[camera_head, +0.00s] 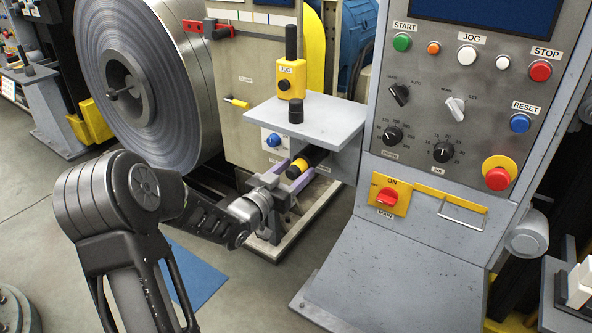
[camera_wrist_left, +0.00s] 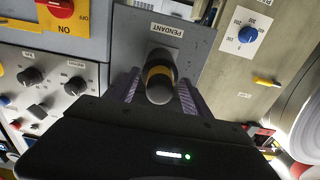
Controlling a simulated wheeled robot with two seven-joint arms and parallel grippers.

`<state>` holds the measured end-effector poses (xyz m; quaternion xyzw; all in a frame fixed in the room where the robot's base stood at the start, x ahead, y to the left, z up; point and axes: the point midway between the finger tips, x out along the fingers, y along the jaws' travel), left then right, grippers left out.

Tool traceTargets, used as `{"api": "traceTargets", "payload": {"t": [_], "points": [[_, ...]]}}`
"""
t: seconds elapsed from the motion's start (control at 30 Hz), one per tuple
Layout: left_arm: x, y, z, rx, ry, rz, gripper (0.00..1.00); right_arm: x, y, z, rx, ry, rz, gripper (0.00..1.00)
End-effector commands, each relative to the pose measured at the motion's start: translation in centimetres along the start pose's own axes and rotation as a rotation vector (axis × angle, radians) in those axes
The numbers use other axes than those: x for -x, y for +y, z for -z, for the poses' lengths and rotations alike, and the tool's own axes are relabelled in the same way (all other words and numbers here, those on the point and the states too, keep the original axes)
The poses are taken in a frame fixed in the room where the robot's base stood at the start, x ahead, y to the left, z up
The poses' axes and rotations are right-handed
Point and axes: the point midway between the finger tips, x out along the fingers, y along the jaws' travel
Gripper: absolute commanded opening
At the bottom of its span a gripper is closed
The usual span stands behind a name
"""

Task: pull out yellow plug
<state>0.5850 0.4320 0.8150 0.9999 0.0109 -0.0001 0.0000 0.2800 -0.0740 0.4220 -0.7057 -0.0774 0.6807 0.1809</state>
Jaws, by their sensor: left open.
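The yellow plug (camera_head: 300,165) is a dark cylinder with a yellow band. It sits in the socket on the grey panel below the small shelf, under the PENDANT label (camera_wrist_left: 165,29) in the left wrist view. There the plug (camera_wrist_left: 158,76) points toward the camera. My left gripper (camera_head: 292,173) is open, with its fingers on either side of the plug. In the left wrist view the fingers of my left gripper (camera_wrist_left: 158,84) flank the plug, with gaps visible on both sides. The plug's far end is hidden. My right gripper is not in view.
The grey shelf (camera_head: 325,118) holds a yellow JOG box (camera_head: 291,78) above the plug. A blue knob (camera_head: 273,140) is to its left. The control console (camera_head: 455,120) stands to the right, and a large steel coil (camera_head: 140,80) to the left.

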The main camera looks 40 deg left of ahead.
Motion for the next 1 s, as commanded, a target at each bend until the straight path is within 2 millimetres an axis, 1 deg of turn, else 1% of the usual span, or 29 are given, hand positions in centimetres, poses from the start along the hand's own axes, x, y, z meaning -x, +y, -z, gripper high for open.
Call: {"api": "traceTargets", "payload": {"t": [0.3,0.57,1.0], "points": [[-0.02,0.06,-0.05,0.0,0.001,-0.001,0.56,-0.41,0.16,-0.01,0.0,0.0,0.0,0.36],[-0.01,0.03,0.01,0.0,0.0,0.0,0.56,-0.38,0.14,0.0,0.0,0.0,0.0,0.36],[0.0,0.02,0.0,0.0,0.0,0.0,0.2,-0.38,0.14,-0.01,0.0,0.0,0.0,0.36]]}}
